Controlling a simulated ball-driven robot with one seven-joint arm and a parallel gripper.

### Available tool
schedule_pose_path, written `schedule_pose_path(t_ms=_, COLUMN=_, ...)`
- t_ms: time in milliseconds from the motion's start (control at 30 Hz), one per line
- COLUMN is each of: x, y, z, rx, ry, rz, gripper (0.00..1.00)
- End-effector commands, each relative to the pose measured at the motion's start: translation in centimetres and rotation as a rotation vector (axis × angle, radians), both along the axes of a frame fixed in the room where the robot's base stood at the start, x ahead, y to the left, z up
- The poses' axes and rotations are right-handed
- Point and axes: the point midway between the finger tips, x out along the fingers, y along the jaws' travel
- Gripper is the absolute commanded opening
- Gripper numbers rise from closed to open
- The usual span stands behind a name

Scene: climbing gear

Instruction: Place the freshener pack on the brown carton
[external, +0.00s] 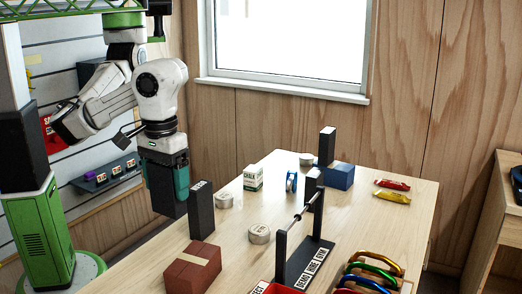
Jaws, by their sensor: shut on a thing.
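The brown carton (193,269) sits on the near left part of the table, with a paler tape strip across its top. My gripper (170,204) is at the table's left edge, pointing down, higher than the carton and behind it in the picture. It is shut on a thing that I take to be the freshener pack. The pack cannot be told apart from the dark and teal gripper in this view, and no other freshener pack can be made out on the table. The top of the carton looks bare.
A tall dark block (200,212) stands between my gripper and the carton. Round tins (259,234), a chalk box (253,178) and a blue box (340,177) stand farther back. A black bar stand (307,262) and coloured carabiners (375,272) are to the right.

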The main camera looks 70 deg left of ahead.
Motion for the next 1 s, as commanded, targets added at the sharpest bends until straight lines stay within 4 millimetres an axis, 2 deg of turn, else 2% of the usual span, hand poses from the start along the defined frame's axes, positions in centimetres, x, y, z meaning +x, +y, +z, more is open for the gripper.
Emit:
schedule_pose_path(t_ms=33, x=0.9, y=-0.8, z=-0.6, rx=0.006, ry=-0.001, rz=0.001, gripper=0.46)
schedule_pose_path(t_ms=200, x=2.3, y=-2.7, z=-3.9, rx=0.004, ry=-0.001, rz=0.000, gripper=0.46)
schedule_pose_path(t_ms=333, x=2.8, y=-3.7, z=-4.9, rx=0.001, ry=0.001, rz=0.000, gripper=0.46)
schedule_pose_path(t_ms=567, x=3.6, y=-4.7, z=-6.4, rx=0.001, ry=0.002, rz=0.001, gripper=0.46)
schedule_pose_path(t_ms=800, x=3.5, y=-4.6, z=-9.1, rx=0.000, ry=0.001, rz=0.001, gripper=0.46)
schedule_pose_path(t_ms=1000, x=3.5, y=-4.6, z=-9.4, rx=-0.001, ry=0.001, rz=0.002, gripper=0.46)
